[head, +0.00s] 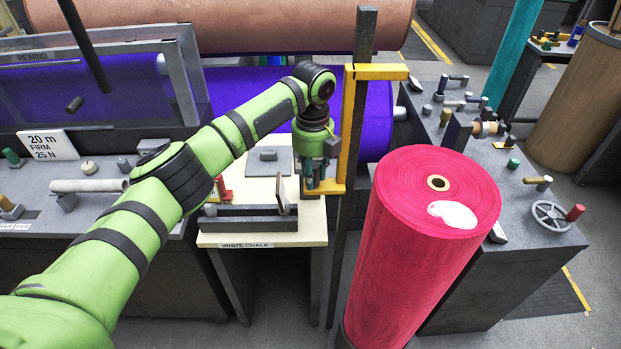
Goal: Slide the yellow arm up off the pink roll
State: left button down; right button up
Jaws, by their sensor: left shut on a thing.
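The yellow arm (348,125) is a bracket on a dark upright post (364,40). Its upper bar reaches right, and in the picture it is above and apart from the pink roll's top. A short lower bar reaches left at its foot. The pink roll (405,250) stands upright, slightly tilted in view, with a brown core (438,183) and a white patch (453,214) on top. My left gripper (318,186) points down and is shut on the yellow arm's lower bar; its fingertips are partly hard to make out. My right gripper is out of view.
A cream table (265,237) labelled WHITE CHALK stands under my left gripper, with a grey tray (245,217). A purple roll (375,110) lies behind. A grey bench with knobs and a handwheel (551,215) stands right of the pink roll.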

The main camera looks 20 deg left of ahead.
pick_arm(q)
jog(key=shift+s+d+r+p, duration=0.15)
jog(key=shift+r+p, duration=0.15)
jog(key=shift+r, duration=0.5)
jog(key=c, duration=0.9)
grip_release()
jog(key=shift+r, duration=0.1)
jog(key=shift+s+d+r, duration=0.1)
jog(key=shift+s, duration=0.05)
jog(key=shift+w+r, duration=0.2)
jog(key=shift+r, duration=0.15)
notch_tip(320, 180, up, 11)
jog(key=shift+s+r, duration=0.2)
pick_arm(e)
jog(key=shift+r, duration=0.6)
pick_arm(q)
jog(key=shift+s+f, duration=0.1)
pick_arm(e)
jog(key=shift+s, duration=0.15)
